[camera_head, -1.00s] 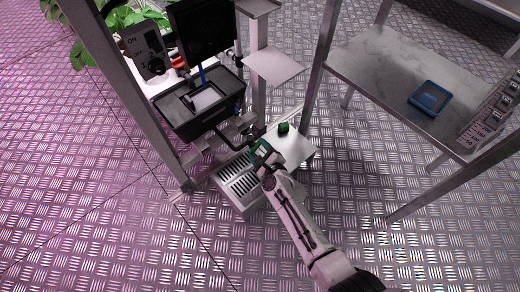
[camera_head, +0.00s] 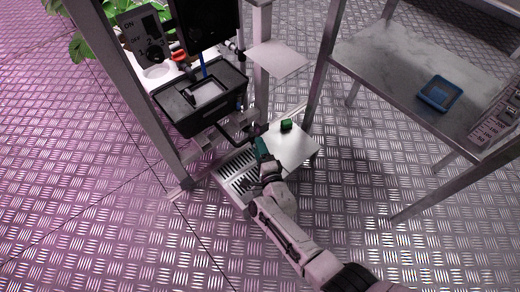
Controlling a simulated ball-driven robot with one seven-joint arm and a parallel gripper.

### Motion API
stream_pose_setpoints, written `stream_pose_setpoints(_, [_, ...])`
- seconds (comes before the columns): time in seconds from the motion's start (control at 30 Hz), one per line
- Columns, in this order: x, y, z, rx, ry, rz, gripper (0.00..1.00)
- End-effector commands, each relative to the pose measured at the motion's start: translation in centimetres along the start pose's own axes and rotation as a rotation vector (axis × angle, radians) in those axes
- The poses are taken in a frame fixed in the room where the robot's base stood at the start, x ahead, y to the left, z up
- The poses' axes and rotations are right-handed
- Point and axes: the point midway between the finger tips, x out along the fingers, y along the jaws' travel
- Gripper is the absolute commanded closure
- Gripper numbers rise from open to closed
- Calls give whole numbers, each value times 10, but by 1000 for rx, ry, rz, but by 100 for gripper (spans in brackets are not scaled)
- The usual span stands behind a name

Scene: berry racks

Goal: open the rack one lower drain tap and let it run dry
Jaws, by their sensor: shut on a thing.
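The black drain tap and pipe (camera_head: 240,136) come out below the black tank (camera_head: 203,98) on the rack. My gripper (camera_head: 261,146), with dark green at its tip, is at the tap's right end, above the slotted drain tray (camera_head: 235,166). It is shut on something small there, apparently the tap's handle. The fingers hide what lies between them, so the handle's angle cannot be told. No running water can be made out at this size.
A small green block (camera_head: 286,125) sits on the pale plate right of my gripper. A rack post (camera_head: 135,95) stands at left. A grey table (camera_head: 385,75) with a blue tray (camera_head: 438,93) is at right. An ON-marked switch panel (camera_head: 145,35) is at upper left.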

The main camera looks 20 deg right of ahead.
Motion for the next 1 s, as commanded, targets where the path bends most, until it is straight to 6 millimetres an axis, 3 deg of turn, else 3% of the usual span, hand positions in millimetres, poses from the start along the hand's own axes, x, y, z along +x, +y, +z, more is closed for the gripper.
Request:
stream_pose_setpoints(0.73, [-1, 3, 0, -86, -1, -31, 71])
stream_pose_setpoints(0.77, [-1, 3, 0, -86, -1, -31, 40])
stream_pose_setpoints(1.0, [0, 2, 0, -85, 0, -32, 17])
